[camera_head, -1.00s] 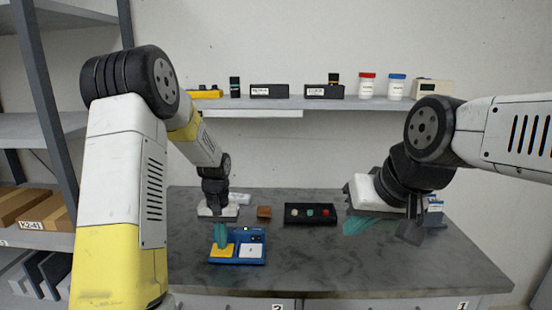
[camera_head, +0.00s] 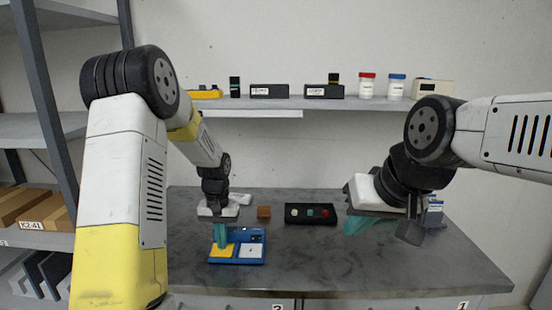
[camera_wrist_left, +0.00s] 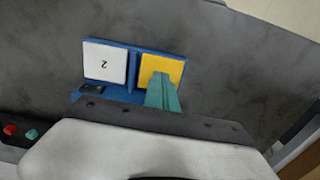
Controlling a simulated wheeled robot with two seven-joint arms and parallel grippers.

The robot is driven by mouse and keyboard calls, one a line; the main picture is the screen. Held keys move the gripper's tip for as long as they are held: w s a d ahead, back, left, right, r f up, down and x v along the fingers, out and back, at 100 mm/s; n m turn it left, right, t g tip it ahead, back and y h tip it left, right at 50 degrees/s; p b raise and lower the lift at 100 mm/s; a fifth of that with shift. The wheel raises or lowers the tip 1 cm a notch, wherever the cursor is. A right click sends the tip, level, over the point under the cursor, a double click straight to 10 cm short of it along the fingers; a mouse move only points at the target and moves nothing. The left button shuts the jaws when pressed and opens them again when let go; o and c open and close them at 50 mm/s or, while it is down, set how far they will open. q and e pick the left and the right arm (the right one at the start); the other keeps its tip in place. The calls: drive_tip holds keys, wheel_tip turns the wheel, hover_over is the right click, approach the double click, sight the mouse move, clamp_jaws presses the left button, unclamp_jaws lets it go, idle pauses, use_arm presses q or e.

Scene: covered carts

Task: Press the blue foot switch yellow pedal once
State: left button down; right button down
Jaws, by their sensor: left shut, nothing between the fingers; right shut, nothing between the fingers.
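The blue foot switch (camera_head: 245,261) lies on the grey table, with a yellow pedal (camera_head: 221,251) on its left and a white pedal (camera_head: 250,251) on its right. In the left wrist view the yellow pedal (camera_wrist_left: 161,67) is on the right and the white pedal (camera_wrist_left: 105,62), marked 2, on the left. My left gripper (camera_head: 220,244) points down over the yellow pedal, its teal fingers shut and empty. In the left wrist view its fingertips (camera_wrist_left: 161,78) overlap the pedal; I cannot tell whether they touch it. My right gripper (camera_head: 352,228) is shut and empty above the table's right side.
A black box with several coloured buttons (camera_head: 310,213) and a small brown block (camera_head: 264,212) stand behind the switch. A wall shelf (camera_head: 290,103) holds jars and boxes. The table front (camera_head: 380,275) is clear.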

use_arm(q)
drive_tip(key=shift+f, duration=0.4)
idle(0.3)
drive_tip(key=shift+r, duration=3.05)
drive_tip(key=s+r+t+h, duration=0.1)
drive_tip(key=s+r, duration=0.4)
drive_tip(key=r, duration=0.3)
drive_tip(key=s+r+t, duration=0.2)
drive_tip(key=s+r, duration=0.3)
drive_tip(key=r, duration=0.3)
drive_tip(key=s+d+t, duration=0.1)
drive_tip(key=s, duration=0.6)
drive_tip(key=s+d+r+t+h, duration=0.1)
drive_tip(key=s+t, duration=0.1)
drive_tip(key=s, duration=0.5)
drive_tip(key=shift+s+r, duration=0.15)
drive_tip(key=shift+r, duration=0.1)
